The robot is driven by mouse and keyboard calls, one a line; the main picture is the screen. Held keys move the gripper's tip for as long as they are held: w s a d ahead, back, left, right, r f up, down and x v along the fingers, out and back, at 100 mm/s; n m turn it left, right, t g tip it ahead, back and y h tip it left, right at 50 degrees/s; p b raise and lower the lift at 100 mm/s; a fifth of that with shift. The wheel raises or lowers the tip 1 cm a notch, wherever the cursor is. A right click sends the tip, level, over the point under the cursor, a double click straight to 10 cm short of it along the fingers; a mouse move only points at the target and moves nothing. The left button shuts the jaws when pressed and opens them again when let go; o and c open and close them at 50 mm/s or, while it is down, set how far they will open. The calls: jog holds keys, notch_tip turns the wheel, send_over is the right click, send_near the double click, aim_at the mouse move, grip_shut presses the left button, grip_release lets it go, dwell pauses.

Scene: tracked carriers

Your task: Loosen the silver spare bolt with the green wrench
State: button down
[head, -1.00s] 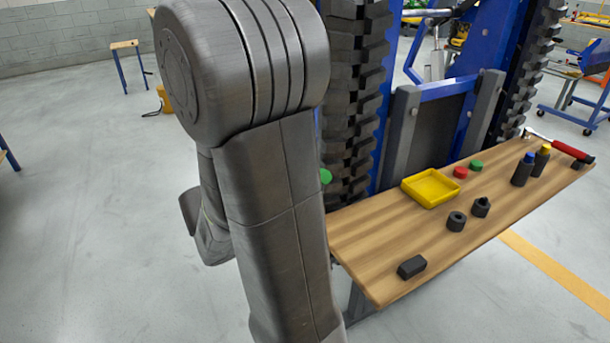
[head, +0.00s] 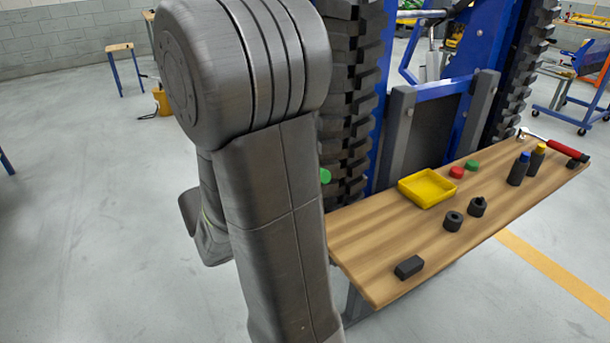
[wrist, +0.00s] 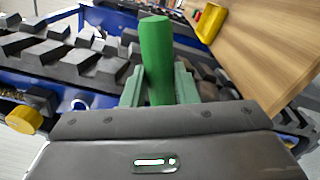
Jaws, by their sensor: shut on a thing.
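My gripper (wrist: 158,88) is shut on the green wrench (wrist: 155,50), whose smooth green shaft stands up between the jaws in the wrist view. The wrench's working end is not clear there. A small green end (head: 325,176) shows beside my arm in the head view, in front of the black track; my arm hides the gripper itself. I cannot make out the silver spare bolt for certain. A small pale round thing (wrist: 79,103) sits on blue metal left of the jaws in the wrist view, too small to identify.
A wooden bench (head: 375,250) holds a yellow tray (head: 427,187), red and green discs, dark nuts, a black block (head: 409,267), two bottles and a red-handled tool (head: 567,149). The black track (head: 345,130) stands close behind my arm. A yellow round part (wrist: 25,119) lies left in the wrist view.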

jog(key=c, duration=1.9)
grip_release()
grip_shut()
jog(key=shift+r, duration=0.1)
jog(key=shift+r, duration=0.1)
jog(key=p, duration=0.1)
jog(key=r+n+p, duration=0.1)
jog(key=shift+w+a+p, duration=0.15)
jog(key=shift+w+p, duration=0.15)
jog(key=shift+r, duration=0.15)
jog(key=shift+w+a+r+n+p, duration=0.3)
jog(key=shift+r+n+p, duration=0.3)
jog(key=shift+p, duration=0.65)
